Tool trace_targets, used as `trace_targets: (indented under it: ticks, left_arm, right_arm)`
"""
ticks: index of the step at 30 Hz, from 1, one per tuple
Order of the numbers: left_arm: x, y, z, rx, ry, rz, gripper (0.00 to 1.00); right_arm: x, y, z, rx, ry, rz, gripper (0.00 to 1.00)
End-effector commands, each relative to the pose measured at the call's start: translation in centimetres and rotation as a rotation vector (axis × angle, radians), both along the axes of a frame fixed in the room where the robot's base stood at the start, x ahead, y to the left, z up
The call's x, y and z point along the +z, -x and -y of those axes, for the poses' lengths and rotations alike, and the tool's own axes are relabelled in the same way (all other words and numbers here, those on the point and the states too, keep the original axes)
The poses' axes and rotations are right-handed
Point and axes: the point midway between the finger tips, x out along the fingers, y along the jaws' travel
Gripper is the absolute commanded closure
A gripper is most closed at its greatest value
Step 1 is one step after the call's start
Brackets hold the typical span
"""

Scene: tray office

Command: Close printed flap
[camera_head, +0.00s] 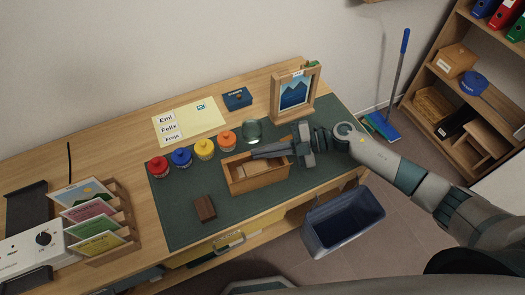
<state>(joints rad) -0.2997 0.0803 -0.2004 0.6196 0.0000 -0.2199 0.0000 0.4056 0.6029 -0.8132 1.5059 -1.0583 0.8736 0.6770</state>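My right gripper (262,152) reaches in from the right over the green mat, its fingers pointing left above an open wooden box (240,187). Its fingers look close together, but their gap and any contact are too small to make out. A wooden frame (275,101) with a printed mountain picture (295,94) stands upright at the back right of the mat, behind the gripper. It is the clearest upright printed panel; I cannot tell whether it is the flap. My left gripper is not in view.
Red, blue, yellow and orange-lidded jars (204,149) and a green glass jar (252,130) stand behind the box. A dark brown block (205,208) lies on the mat (178,225). A blue bin (341,222) stands below the desk's right end.

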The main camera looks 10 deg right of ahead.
Motion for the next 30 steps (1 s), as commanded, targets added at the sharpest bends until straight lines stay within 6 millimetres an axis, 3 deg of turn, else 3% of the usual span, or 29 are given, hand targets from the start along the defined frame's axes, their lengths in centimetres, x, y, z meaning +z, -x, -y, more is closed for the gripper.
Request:
trace_targets:
  ticks: [14,26,28,30]
  left_arm:
    - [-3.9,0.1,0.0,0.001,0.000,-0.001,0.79]
    - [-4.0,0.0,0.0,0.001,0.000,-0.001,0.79]
    - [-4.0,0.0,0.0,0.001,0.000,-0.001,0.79]
    - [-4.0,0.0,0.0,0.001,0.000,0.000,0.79]
  right_arm:
    - [-1.4,0.7,0.2,0.000,-0.048,0.205,1.00]
    - [-1.0,0.7,0.2,0.001,-0.055,0.241,1.00]
    - [-1.0,0.7,0.2,0.001,-0.055,0.241,0.84]
    - [-1.0,0.7,0.2,0.001,-0.055,0.241,0.79]
